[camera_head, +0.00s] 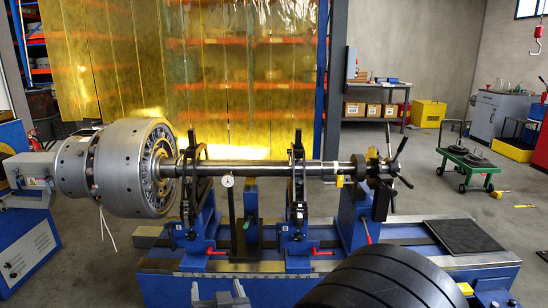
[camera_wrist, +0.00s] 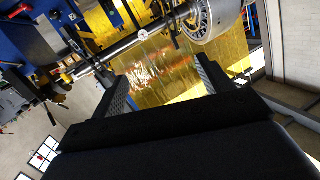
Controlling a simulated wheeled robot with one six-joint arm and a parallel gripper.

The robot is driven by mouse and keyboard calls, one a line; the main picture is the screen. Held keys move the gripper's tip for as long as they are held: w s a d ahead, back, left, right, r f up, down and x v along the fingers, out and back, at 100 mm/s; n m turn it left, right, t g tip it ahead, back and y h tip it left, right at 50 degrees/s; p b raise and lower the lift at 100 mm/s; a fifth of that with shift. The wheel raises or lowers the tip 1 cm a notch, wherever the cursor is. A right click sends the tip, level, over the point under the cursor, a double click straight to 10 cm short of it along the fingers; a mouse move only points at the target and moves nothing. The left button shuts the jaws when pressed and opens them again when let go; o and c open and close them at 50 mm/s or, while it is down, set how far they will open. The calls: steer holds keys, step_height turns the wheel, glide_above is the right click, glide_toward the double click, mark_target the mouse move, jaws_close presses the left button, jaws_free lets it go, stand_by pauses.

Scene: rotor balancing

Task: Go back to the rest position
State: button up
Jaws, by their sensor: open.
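My gripper (camera_wrist: 165,82) shows in the wrist view with its two dark fingers spread wide apart. Nothing is between the fingertips. Beyond them are the shaft and the yellow curtain, in a tilted picture. The rotor (camera_head: 125,168), a big silver drum on a long steel shaft (camera_head: 255,168), lies level on the blue balancing machine (camera_head: 165,270) in the head view. The rotor's finned end also shows at the top of the wrist view (camera_wrist: 212,18). My gripper stands clear of the rotor and shaft.
A round dial gauge (camera_head: 227,181) stands before the shaft. A handwheel with several spokes (camera_head: 388,167) is at the shaft's right end. A yellow strip curtain (camera_head: 190,80) hangs behind. A green cart (camera_head: 470,162) stands at the right, with open floor around it.

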steer(key=s+d+r+g+h+p, duration=0.1)
steer(key=s+d+r+g+p, duration=0.3)
steer(key=d+r+p, duration=0.3)
steer(key=d+g+p, duration=0.1)
steer(key=d+p, duration=0.1)
steer(key=d, duration=0.1)
steer(key=shift+r, duration=0.4)
steer(key=shift+f, duration=0.1)
